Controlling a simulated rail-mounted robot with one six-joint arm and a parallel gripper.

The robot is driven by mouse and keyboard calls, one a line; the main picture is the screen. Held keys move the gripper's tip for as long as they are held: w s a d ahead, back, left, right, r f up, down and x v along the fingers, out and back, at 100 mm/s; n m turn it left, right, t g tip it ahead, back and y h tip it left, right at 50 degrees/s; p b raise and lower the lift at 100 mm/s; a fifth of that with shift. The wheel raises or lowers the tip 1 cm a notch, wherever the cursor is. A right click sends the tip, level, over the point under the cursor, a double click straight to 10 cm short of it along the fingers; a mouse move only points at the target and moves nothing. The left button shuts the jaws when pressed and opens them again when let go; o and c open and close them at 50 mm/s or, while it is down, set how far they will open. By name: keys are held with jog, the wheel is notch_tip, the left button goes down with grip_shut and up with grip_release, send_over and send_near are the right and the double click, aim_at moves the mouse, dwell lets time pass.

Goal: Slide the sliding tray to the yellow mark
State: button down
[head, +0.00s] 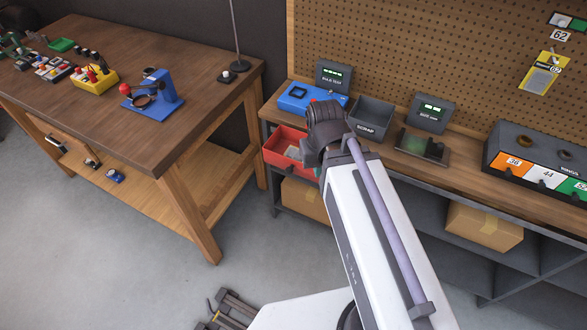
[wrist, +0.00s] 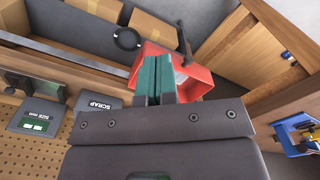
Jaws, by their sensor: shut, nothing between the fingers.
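My gripper (wrist: 157,62), with green fingers, is shut and empty in the wrist view. Its fingertips overlap the near side of a red open-topped tray (wrist: 200,84); I cannot tell if they touch it. In the head view the red tray (head: 270,157) juts out at the left front of the workbench, with a pale item inside. My wrist hides its right part and most of the gripper. I cannot tell for sure that this is the sliding tray. No yellow mark on a slide is clear in either view.
The workbench (head: 465,180) carries a blue tester (head: 297,96), a grey SCRAP bin (head: 371,118), a size gauge (head: 422,147) and numbered bins (head: 545,168). A wooden table (head: 165,50) with tools stands left. Cardboard boxes (head: 484,226) sit below.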

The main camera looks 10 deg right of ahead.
aim_at(288, 172)
jog(key=c, duration=1.8)
grip_release()
jog(key=shift+c, duration=0.2)
